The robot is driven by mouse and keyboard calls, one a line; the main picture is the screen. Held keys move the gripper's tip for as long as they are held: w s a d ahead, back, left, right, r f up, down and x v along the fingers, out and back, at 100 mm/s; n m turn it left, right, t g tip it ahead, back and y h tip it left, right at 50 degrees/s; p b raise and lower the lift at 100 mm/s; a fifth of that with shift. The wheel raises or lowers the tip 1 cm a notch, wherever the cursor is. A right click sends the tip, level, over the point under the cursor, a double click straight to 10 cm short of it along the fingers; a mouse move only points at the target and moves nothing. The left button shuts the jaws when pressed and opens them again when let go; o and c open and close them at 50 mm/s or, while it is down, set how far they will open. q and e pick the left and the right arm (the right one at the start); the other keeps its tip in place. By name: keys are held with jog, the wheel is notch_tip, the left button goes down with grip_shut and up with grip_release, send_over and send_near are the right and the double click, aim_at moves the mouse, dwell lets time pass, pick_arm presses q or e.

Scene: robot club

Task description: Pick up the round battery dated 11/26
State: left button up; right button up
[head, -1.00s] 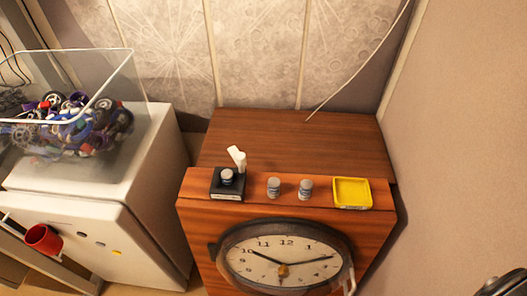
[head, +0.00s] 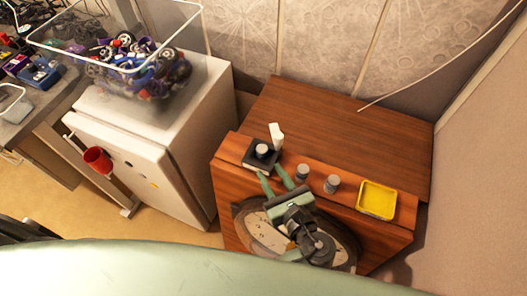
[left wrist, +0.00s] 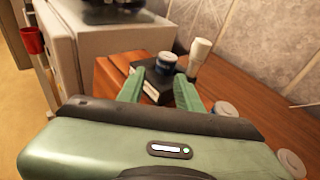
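Three small round grey batteries show on the wooden cabinet. One battery (head: 262,150) stands on a black block (head: 254,164). The middle battery (head: 302,172) and the right battery (head: 332,184) stand on the wood. No date is readable on any of them. My left gripper (head: 272,172) is open and empty, its green fingers pointing at the black block. In the left wrist view, the block's battery (left wrist: 166,61) lies just beyond and between the fingertips (left wrist: 158,90). The other two batteries (left wrist: 225,109) (left wrist: 291,163) are to the right. My right gripper is not in view.
A white cylindrical object (head: 276,137) stands behind the black block. A yellow tray (head: 376,200) is at the cabinet's right. My left arm covers much of the clock (head: 262,232). A white fridge (head: 150,140) carries a clear bin (head: 190,50) of parts. The cabinet's rear top is clear.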

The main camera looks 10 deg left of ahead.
aim_at(264, 154)
pick_arm(q)
jog(key=shift+w+d+r+m+t, duration=0.2)
jog(key=shift+w+d+m+t, duration=0.1)
jog(key=shift+d+m, duration=0.1)
jog(key=shift+w+a+f+b, duration=0.1)
jog(key=shift+w+a+b, duration=0.05)
jog(key=shift+w+b, duration=0.2)
jog(key=b+x, duration=0.3)
jog(key=x, duration=0.2)
jog(key=shift+w+a, duration=0.2)
jog(key=shift+a, duration=0.15)
jog(key=shift+w+a+b, duration=0.25)
jog(key=shift+w+b, duration=0.15)
jog(key=shift+w, duration=0.1)
grip_shut()
